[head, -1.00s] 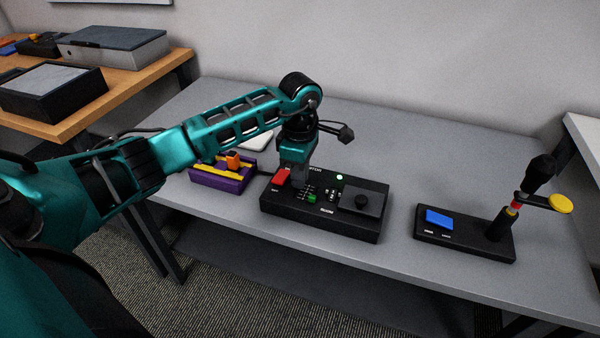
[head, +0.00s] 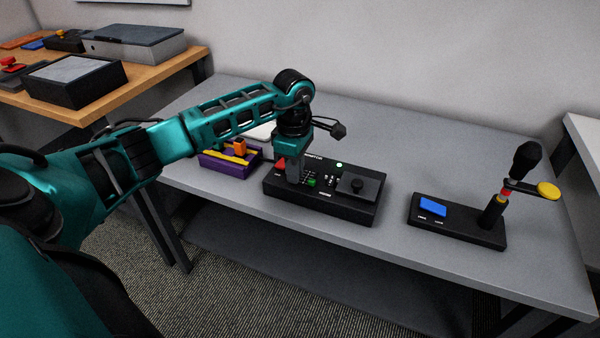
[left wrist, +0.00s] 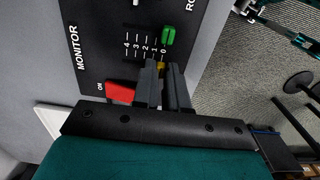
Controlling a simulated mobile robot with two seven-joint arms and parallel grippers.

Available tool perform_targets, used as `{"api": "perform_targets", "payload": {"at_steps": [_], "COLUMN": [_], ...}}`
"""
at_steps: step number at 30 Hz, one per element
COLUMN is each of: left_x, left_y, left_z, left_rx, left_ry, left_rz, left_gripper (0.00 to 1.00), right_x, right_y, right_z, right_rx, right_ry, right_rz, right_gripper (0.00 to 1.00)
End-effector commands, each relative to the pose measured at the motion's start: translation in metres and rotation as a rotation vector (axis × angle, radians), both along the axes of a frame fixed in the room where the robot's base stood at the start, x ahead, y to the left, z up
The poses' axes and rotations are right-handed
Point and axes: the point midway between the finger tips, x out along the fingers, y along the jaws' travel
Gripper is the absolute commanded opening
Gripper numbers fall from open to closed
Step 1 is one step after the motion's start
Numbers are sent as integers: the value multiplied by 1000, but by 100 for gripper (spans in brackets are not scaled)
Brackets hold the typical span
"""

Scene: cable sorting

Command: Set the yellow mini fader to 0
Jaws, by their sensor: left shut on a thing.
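The yellow mini fader (left wrist: 160,66) shows as a small patch between my left fingertips in the left wrist view, close to the 0 end of the printed 4-to-0 scale. The fingers hide most of it, so its exact mark is unclear. My left gripper (left wrist: 161,75) is shut on it, pointing down over the black monitor console (head: 330,209). In the head view the left gripper (head: 293,180) hides the yellow fader. The green fader (left wrist: 168,36) stands beside it at the 0 end; it also shows in the head view (head: 311,183).
A red switch (left wrist: 120,92) marked ON sits close beside the left fingers.

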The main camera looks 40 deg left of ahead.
Motion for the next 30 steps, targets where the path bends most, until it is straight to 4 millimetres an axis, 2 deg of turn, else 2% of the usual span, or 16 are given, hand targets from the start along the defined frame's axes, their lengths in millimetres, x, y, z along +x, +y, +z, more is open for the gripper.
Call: {"api": "perform_targets", "payload": {"at_steps": [11, 12, 19, 26, 30], "left_x": [-5, -5, -4, -2, -2], "left_y": [0, 0, 0, 0, 0], "left_z": [-2, -2, -2, -1, 9], "left_rx": [-3, -4, -3, -3, -3], "left_ry": [19, 20, 16, 11, 8], "left_rz": [-3, -3, -3, -2, -1], "left_gripper": [0, 15, 37, 38, 38], "right_x": [2, 2, 3, 2, 2], "right_y": [2, 2, 2, 2, 1], "right_z": [3, 3, 3, 3, 3], "right_rx": [4, 4, 4, 3, 2], "right_ry": [-7, -7, -8, -8, -5], "right_rz": [2, 2, 2, 2, 2], "right_gripper": [43, 43, 43, 43, 43]}}
